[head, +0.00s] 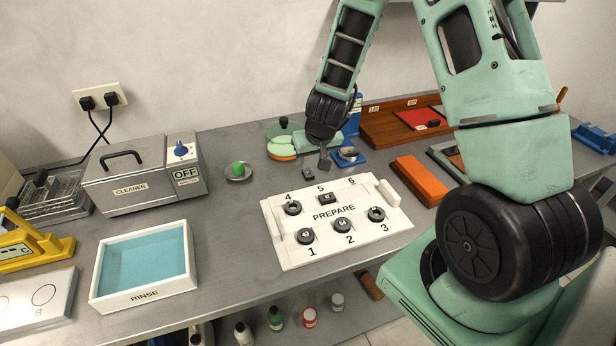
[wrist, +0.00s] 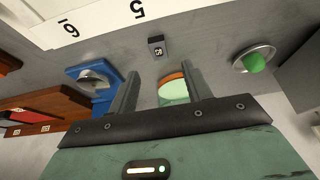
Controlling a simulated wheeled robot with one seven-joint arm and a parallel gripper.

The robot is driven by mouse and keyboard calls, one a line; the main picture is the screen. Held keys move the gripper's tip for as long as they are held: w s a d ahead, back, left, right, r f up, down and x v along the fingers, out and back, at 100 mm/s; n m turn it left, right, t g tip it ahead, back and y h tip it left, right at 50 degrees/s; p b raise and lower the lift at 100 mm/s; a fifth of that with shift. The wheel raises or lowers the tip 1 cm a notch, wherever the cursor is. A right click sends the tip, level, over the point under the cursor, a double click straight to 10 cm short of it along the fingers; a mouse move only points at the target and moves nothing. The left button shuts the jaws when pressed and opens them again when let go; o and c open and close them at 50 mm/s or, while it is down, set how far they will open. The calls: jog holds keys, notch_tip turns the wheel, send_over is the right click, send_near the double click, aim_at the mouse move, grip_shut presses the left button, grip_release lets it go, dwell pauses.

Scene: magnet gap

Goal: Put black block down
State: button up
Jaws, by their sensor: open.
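A small black block (head: 308,174) lies on the grey bench just behind the white PREPARE board (head: 283,250). In the wrist view the block (wrist: 157,48) shows a pale label on one face and stands apart from my fingertips, roughly in line with the space between them. My gripper (head: 325,165) hangs just right of the block in the head view. In the wrist view my gripper (wrist: 159,80) has its two fingers apart with nothing held between them.
A green ball on a metal dish (head: 238,172), a blue stand (head: 348,157) and a green-orange round item (head: 281,150) are nearby. The CLEANER box (head: 130,185) and RINSE tray (head: 145,296) are left. An orange block (head: 420,180) lies right. Bare bench surrounds the black block.

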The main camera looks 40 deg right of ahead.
aim_at(309, 173)
jog(key=shift+s+p+x, duration=0.2)
jog(key=shift+p+x, duration=0.25)
jog(key=shift+x, duration=2.8)
jog(key=shift+f, duration=0.1)
grip_shut()
